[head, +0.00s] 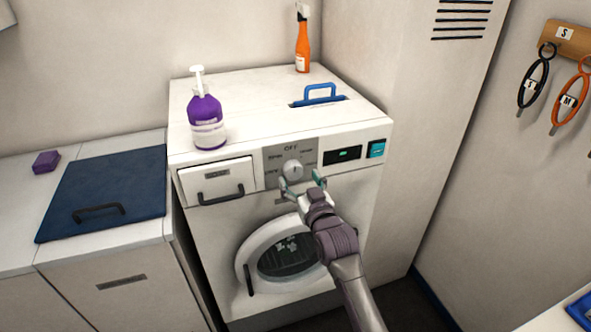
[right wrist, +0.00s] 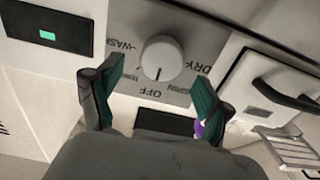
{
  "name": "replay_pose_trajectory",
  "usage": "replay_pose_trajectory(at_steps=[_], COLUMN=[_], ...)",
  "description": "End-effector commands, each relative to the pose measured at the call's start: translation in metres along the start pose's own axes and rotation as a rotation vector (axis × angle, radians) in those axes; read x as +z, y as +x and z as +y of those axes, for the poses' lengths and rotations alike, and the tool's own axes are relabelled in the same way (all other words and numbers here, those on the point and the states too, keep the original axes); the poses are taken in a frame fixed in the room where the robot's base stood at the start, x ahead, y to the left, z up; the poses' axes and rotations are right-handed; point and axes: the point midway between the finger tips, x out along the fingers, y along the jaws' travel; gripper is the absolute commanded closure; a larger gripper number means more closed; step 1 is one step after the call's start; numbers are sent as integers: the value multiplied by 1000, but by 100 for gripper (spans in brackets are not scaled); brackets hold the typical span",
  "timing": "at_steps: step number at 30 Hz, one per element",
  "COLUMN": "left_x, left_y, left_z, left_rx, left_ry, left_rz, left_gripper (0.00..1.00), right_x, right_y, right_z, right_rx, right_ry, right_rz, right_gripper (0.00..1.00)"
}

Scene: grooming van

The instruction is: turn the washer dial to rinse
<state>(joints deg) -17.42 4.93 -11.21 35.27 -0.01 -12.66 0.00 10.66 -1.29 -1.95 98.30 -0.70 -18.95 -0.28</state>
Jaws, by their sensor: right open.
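The washer (head: 215,255) is white, with a grey dial panel (head: 273,155) on its upper front. The round white dial (head: 292,170) sits on this panel; in the right wrist view the dial (right wrist: 161,58) has its dark mark toward the OFF label. WASH and DRY labels also read there; smaller labels near OFF are partly hidden or hard to read. My right gripper (head: 302,182) is open in front of and just below the dial. In the right wrist view its fingers (right wrist: 160,72) are spread on either side of the dial, apparently not gripping it. My left gripper is not in view.
A purple pump bottle (head: 206,122), an orange spray bottle (head: 302,45) and a blue handle (head: 320,93) are on the washer top. A drawer (head: 218,179) with a dark handle is left of the dial. A small display (head: 343,155) and teal button (head: 376,149) are right of it.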

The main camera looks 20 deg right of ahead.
Motion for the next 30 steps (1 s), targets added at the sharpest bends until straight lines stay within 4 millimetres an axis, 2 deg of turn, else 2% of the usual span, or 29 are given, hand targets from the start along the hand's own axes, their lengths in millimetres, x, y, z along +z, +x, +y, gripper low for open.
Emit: replay_pose_trajectory(at_steps=[3,7,19,30], left_x=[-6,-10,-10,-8], left_y=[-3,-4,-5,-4], left_z=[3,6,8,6], left_rx=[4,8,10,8], left_ry=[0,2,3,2], left_rz=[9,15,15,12], left_gripper=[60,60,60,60], right_x=[-1,0,0,0], right_y=[19,31,37,37], right_z=[0,0,0,0], right_rx=[0,0,0,0], right_ry=[0,0,1,1], right_rz=[0,-1,0,-1], right_gripper=[21,21,21,80])
